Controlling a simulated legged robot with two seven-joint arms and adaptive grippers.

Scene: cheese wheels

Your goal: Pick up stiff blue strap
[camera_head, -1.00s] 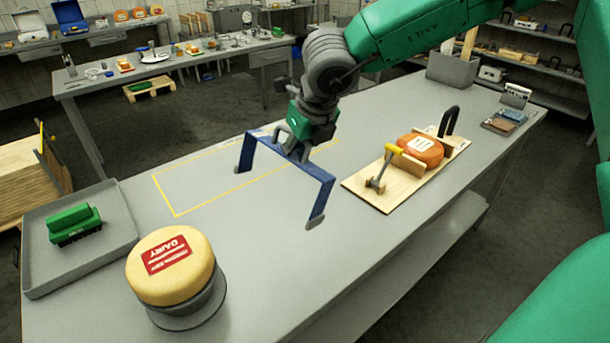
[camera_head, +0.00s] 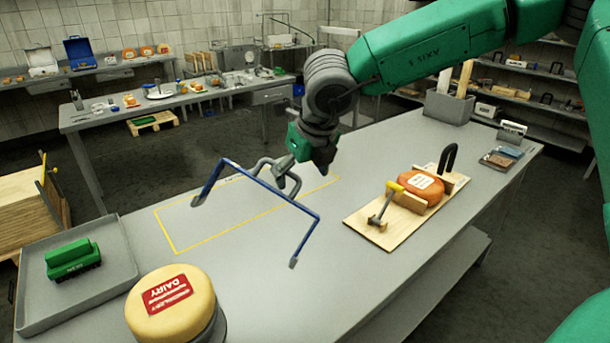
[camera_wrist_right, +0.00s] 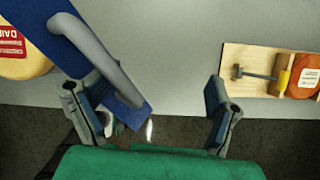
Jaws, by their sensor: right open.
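The stiff blue strap (camera_head: 265,184) is a bent blue band with grey feet and a grey handle on top. In the head view it is tilted over the table under my right gripper (camera_head: 305,152). I cannot tell whether its feet touch the table. In the right wrist view the strap (camera_wrist_right: 65,40) and its grey handle (camera_wrist_right: 105,55) lie along the left finger. My right gripper (camera_wrist_right: 147,98) is wide open there, with empty space toward the right finger. Whether the handle touches the left finger is unclear. My left gripper is not in view.
A yellow cheese wheel (camera_head: 172,305) and a grey tray (camera_head: 120,255) with a green brush-like block (camera_head: 72,260) stand at left. A wooden board (camera_head: 365,232) with an orange cheese (camera_head: 420,188) lies at right. A yellow outline (camera_head: 215,232) marks bare table.

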